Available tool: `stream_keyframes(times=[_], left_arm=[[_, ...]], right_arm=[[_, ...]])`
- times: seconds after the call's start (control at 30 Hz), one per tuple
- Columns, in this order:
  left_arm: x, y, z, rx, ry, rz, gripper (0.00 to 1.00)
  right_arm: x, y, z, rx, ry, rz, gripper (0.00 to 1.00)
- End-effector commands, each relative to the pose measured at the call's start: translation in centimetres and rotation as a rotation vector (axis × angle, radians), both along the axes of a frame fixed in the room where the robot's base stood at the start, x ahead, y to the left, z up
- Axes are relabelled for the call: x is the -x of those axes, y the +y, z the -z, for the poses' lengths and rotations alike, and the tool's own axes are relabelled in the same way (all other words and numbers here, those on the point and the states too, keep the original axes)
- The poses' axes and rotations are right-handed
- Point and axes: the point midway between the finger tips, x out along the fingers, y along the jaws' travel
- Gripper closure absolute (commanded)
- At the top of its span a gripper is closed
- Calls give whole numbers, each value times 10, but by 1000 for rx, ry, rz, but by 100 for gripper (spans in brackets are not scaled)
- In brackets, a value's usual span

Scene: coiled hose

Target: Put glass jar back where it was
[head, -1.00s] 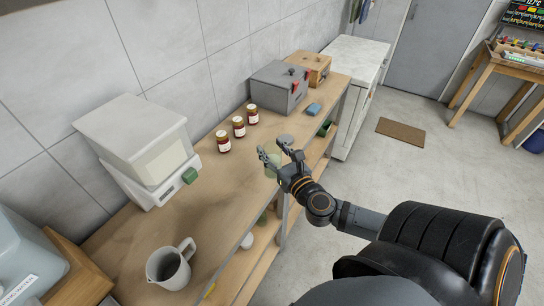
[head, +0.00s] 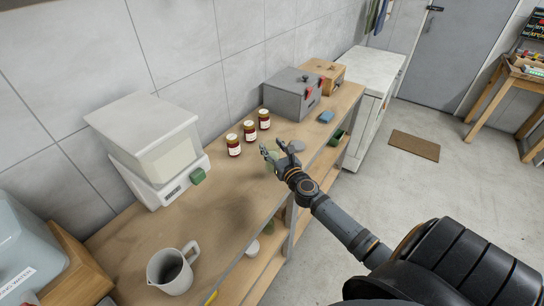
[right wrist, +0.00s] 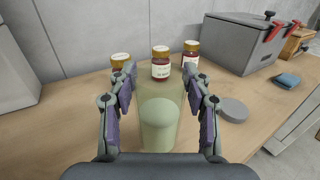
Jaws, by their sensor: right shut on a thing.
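The glass jar (right wrist: 158,118) is pale green and see-through. It stands upright between the fingers of my right gripper (right wrist: 160,78), which is shut on its sides. In the head view the right gripper (head: 274,150) is over the front part of the wooden bench, and its fingers hide much of the jar (head: 271,157). I cannot tell whether the jar's base touches the bench top. My left gripper is not in view.
Three red jars with gold lids (head: 249,131) stand in a row by the wall, behind the glass jar. A grey disc (right wrist: 234,109) lies right of it.

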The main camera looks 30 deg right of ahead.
Motion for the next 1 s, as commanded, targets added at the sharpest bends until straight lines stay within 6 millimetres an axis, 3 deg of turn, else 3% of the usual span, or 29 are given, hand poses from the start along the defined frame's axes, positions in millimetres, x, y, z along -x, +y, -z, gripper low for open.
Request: stream_keyframes(times=[0.1,0.2,0.67,0.7,0.83,1.0], left_arm=[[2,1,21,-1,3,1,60],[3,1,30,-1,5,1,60],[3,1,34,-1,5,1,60],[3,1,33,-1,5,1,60],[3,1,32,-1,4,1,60],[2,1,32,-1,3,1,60]], right_arm=[[-6,-2,26,0,1,0,100],[-6,-2,37,1,0,0,100],[-5,-2,42,0,0,0,100],[-5,-2,41,0,1,0,46],[-5,-2,41,0,1,0,29],[-5,-2,41,0,1,0,28]])
